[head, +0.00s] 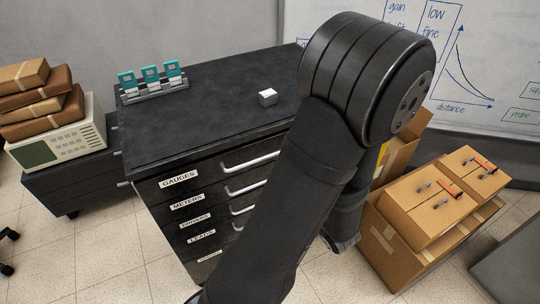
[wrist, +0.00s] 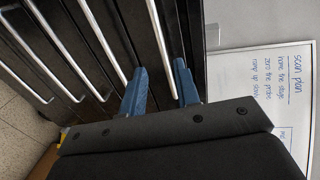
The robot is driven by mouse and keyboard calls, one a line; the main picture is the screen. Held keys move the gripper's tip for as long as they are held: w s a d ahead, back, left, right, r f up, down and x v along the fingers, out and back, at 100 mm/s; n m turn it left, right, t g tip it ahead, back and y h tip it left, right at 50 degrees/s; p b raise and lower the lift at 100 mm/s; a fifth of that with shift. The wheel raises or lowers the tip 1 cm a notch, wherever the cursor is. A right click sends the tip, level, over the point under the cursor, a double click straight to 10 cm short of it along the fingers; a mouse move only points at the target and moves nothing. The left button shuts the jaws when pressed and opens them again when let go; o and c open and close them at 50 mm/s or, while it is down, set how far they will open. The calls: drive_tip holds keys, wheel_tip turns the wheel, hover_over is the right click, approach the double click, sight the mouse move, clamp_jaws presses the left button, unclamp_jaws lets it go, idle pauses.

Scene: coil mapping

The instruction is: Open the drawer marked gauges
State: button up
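The drawer marked gauges (head: 206,171) is the top one in a black cabinet and looks shut. Its label (head: 180,179) is at the left of its front, and its silver bar handle (head: 250,161) is partly hidden by my arm. In the wrist view, my gripper (wrist: 160,88) has its two blue fingers apart. The rightmost bar handle (wrist: 160,40), which appears to be the top drawer's, runs between the fingers, closer to the right one. Whether a finger touches it, I cannot tell. The gripper is hidden in the head view.
Lower drawers marked meters (head: 187,200) and others, with similar handles, sit below. On the cabinet top are a small white block (head: 267,97) and a rack of teal-topped items (head: 152,82). Cardboard boxes (head: 420,220) stand at right. An instrument (head: 62,140) with parcels stands at left.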

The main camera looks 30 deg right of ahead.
sight(270, 154)
drive_tip(key=w, duration=0.4)
drive_tip(key=w+f, duration=0.1)
drive_tip(key=w, duration=0.3)
drive_tip(key=w+f, duration=0.1)
drive_tip(key=w, duration=0.3)
drive_tip(key=shift+w+f, duration=0.25)
drive_tip(key=shift+w, duration=0.15)
clamp_jaws()
